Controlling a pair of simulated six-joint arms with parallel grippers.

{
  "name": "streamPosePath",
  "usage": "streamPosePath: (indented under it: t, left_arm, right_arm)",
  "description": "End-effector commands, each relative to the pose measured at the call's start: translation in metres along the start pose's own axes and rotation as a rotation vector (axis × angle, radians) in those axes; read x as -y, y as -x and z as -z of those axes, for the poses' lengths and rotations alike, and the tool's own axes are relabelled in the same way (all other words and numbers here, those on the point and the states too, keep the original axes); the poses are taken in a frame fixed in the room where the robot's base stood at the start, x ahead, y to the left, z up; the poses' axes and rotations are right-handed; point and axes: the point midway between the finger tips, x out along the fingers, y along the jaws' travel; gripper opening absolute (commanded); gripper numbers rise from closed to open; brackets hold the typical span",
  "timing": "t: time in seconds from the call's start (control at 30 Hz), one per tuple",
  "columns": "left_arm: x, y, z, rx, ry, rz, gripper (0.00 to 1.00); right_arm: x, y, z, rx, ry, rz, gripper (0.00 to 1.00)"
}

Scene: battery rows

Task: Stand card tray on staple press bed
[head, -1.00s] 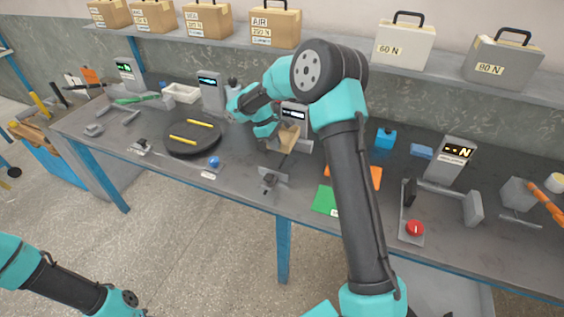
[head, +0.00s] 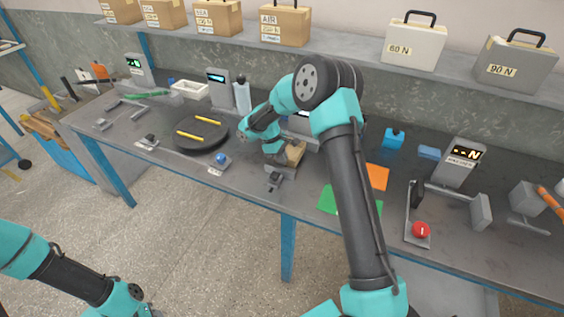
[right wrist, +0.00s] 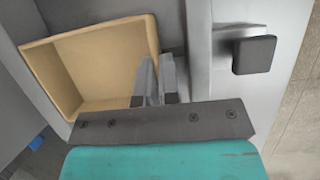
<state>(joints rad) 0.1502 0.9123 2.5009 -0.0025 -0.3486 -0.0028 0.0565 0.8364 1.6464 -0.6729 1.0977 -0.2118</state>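The card tray is a shallow tan open box; it shows in the head view (head: 296,152) and large in the right wrist view (right wrist: 85,75). My right gripper (right wrist: 158,82) has its two fingers close together on the tray's right wall. In the head view my right gripper (head: 276,150) is at the tray's left side. The tray is at the grey staple press bed (head: 280,170), low over it or on it; contact cannot be told. My arm partly hides the press's display post. Only links of my left arm show, at the lower left; its gripper is out of frame.
A black turntable (head: 202,135) with yellow sticks lies left of the press. A blue ball (head: 221,158) sits near the front edge. Green (head: 328,200) and orange (head: 377,176) sheets lie to the right. A black knob (right wrist: 255,55) stands beside the tray in the wrist view.

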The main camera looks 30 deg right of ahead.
Motion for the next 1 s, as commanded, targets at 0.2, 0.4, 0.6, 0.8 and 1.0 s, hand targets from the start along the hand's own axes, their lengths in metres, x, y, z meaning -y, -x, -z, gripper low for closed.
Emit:
streamPosePath:
  t: [0.2, 0.4, 0.6, 0.8, 1.0]
  left_arm:
    - [0.000, 0.000, 0.000, 0.000, 0.000, 0.000, 0.34]
    - [0.000, 0.000, 0.000, 0.000, 0.000, 0.000, 0.34]
    - [0.000, 0.000, 0.000, 0.000, 0.000, 0.000, 0.34]
    - [0.000, 0.000, 0.000, 0.000, 0.000, 0.000, 0.34]
    - [0.000, 0.000, 0.000, 0.000, 0.000, 0.000, 0.34]
  right_arm:
    - [0.000, -0.016, 0.006, 0.000, 0.001, 0.000, 0.00]
    - [0.000, -0.015, 0.006, 0.000, 0.001, -0.001, 0.00]
    - [0.000, -0.018, 0.007, 0.000, 0.001, -0.001, 0.08]
    - [0.000, -0.018, 0.007, 0.000, 0.001, 0.000, 0.14]
    - [0.000, -0.015, 0.006, -0.001, 0.001, -0.001, 0.14]
